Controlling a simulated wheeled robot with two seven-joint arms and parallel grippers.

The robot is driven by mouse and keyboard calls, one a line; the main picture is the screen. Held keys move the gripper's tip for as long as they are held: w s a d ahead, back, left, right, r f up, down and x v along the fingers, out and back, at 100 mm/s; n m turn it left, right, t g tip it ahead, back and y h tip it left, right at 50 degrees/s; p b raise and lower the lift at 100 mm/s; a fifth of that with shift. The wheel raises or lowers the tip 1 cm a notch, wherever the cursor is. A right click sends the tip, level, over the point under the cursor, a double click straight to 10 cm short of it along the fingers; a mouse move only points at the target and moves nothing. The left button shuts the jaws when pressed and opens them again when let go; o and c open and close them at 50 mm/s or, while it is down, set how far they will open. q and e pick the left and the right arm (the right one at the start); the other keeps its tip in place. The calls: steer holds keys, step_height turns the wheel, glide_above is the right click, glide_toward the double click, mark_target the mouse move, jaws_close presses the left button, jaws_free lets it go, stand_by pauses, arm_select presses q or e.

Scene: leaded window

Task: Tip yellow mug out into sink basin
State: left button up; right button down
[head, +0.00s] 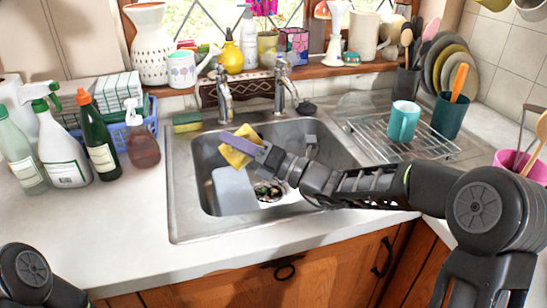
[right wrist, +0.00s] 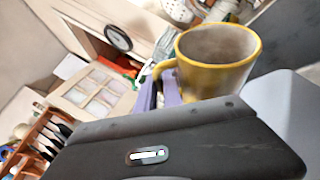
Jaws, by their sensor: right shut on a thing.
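The yellow mug (head: 240,153) is held over the sink basin (head: 305,150) and partly covered by my right gripper (head: 243,144). In the right wrist view the mug (right wrist: 215,62) shows its yellow rim, pale side and handle. The purple fingers of my right gripper (right wrist: 165,92) are shut at the handle. The mug looks tilted against the room behind it, but I cannot tell how far. The inside that shows looks brownish; I cannot tell whether it holds anything. My left gripper is not in view.
Two taps (head: 281,85) stand behind the basin. A grey piece (head: 234,190) lies in the basin by the drain. A sponge (head: 187,122) sits on the rim. Bottles (head: 100,145) stand left. A drying rack (head: 385,140) with a teal mug (head: 403,120) is right.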

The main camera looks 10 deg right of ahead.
steer(key=a+f+n+g+h, duration=0.1)
steer(key=f+n, duration=0.1)
steer(key=s+a+f+n+g+h, duration=0.1)
steer(key=a+f+n, duration=0.1)
steer(key=a+f+n+g+h, duration=0.1)
steer(key=f+n, duration=0.1)
steer(key=shift+s+a+f+b, duration=0.2)
steer(key=shift+a+f+b, duration=0.1)
steer(key=shift+a+b, duration=0.1)
steer(key=shift+a+n+h, duration=0.25)
steer(key=shift+n+h, duration=0.15)
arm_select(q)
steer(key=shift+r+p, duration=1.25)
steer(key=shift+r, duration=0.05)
arm_select(e)
steer(key=shift+s+a+r+n+h, duration=0.1)
steer(key=shift+a+r+n+h, duration=0.1)
steer(key=shift+a+n+h, duration=0.25)
steer(key=shift+s+a+r+n+h, duration=0.1)
steer(key=shift+a+r+n+h, duration=0.15)
steer(key=shift+n+h, duration=0.4)
